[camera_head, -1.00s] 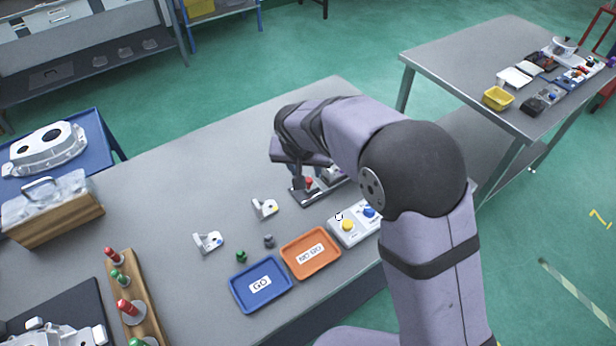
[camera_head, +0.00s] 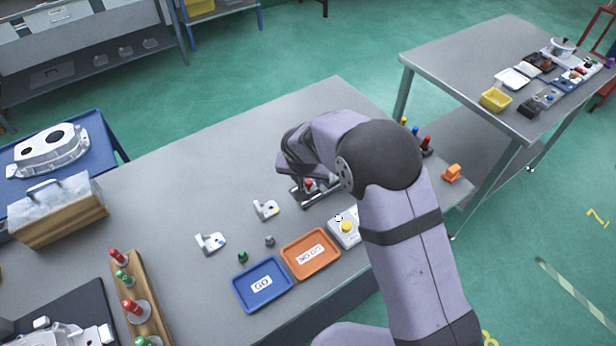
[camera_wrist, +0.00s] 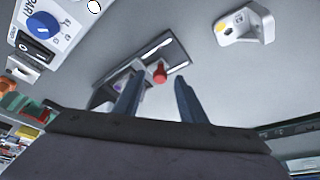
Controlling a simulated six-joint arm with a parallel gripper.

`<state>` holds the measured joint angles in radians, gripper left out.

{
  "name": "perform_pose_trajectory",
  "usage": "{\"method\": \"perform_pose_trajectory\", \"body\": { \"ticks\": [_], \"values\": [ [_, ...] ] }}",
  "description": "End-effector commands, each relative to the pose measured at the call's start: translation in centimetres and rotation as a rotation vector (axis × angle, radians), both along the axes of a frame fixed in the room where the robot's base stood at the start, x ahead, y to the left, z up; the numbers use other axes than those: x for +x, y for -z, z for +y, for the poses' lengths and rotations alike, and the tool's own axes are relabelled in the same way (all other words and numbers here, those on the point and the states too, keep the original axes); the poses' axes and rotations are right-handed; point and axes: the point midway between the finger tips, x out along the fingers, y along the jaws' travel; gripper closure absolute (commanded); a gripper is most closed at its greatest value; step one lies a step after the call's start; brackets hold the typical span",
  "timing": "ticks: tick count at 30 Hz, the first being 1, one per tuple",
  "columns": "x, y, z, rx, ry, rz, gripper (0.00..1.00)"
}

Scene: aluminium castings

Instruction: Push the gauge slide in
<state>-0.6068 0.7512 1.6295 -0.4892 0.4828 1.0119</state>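The gauge is a dark plate (camera_wrist: 175,52) with a slot and a light block, and it carries a red knob (camera_wrist: 160,72), which I take to be on the slide. In the head view the red knob (camera_head: 309,184) shows just below my arm. My gripper (camera_wrist: 157,88) has its two fingers spread apart in the wrist view, with the knob showing in the gap near the fingertips. The fingers do not visibly touch the knob. In the head view my arm hides the fingers and part of the gauge.
White castings (camera_head: 265,209) (camera_head: 211,243) lie left of the gauge. Bare bench lies behind the castings.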

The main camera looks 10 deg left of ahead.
Motion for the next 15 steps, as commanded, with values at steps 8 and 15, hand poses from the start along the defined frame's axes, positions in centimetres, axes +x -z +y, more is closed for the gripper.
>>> {"method": "perform_pose_trajectory", "body": {
  "ticks": [8, 15],
  "values": [
    [0.21, 0.48, -0.01, 0.001, -0.001, -0.001, 0.62],
    [0.19, 0.46, -0.01, 0.0, -0.001, 0.0, 0.91]
  ]
}}
